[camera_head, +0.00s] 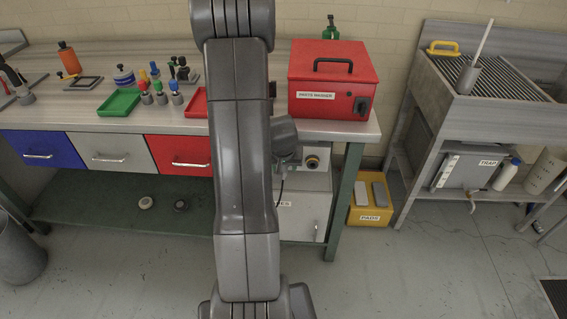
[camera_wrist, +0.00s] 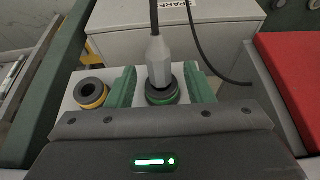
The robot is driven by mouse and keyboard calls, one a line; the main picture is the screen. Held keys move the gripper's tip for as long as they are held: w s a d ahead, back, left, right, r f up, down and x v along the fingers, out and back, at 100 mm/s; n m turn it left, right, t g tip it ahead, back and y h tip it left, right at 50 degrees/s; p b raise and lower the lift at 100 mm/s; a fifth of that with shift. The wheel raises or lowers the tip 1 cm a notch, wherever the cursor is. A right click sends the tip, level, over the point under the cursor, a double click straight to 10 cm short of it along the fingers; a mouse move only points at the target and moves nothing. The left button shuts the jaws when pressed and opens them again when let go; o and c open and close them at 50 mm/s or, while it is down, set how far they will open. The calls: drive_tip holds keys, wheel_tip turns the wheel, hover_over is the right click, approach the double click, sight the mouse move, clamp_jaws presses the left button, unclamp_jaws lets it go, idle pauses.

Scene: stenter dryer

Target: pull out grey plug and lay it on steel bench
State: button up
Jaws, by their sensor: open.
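The grey plug (camera_wrist: 159,62) stands in a socket with a green ring (camera_wrist: 161,97) in the wrist view, with a black cable running up from it. My gripper (camera_wrist: 160,84) is open, with one green finger on each side of the plug. Whether either finger touches it cannot be told. In the head view my arm hides the plug and most of my gripper. The steel bench (camera_head: 45,114) spans the left and middle of the head view, its grey top above the drawers.
An empty-looking socket with a yellow ring (camera_wrist: 91,93) is beside the plug; it also shows in the head view (camera_head: 312,161). A red box (camera_head: 332,85), green tray (camera_head: 119,102) and several small tools stand on the bench. The bench's front left top is fairly clear.

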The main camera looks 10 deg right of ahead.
drive_tip(key=shift+f, duration=0.1)
drive_tip(key=shift+c, duration=0.5)
clamp_jaws()
drive_tip(key=shift+s+a+b, duration=0.2)
drive_tip(key=shift+s+b, duration=0.35)
drive_tip(key=shift+s, duration=0.15)
drive_tip(key=shift+s+a+b, duration=0.2)
drive_tip(key=shift+s+b, duration=0.3)
drive_tip(key=shift+s, duration=0.15)
drive_tip(key=shift+s+a+b, duration=0.2)
drive_tip(key=shift+s+b, duration=0.35)
drive_tip(key=shift+s, duration=0.15)
drive_tip(key=c, duration=0.5)
unclamp_jaws()
clamp_jaws()
drive_tip(key=shift+s, duration=0.1)
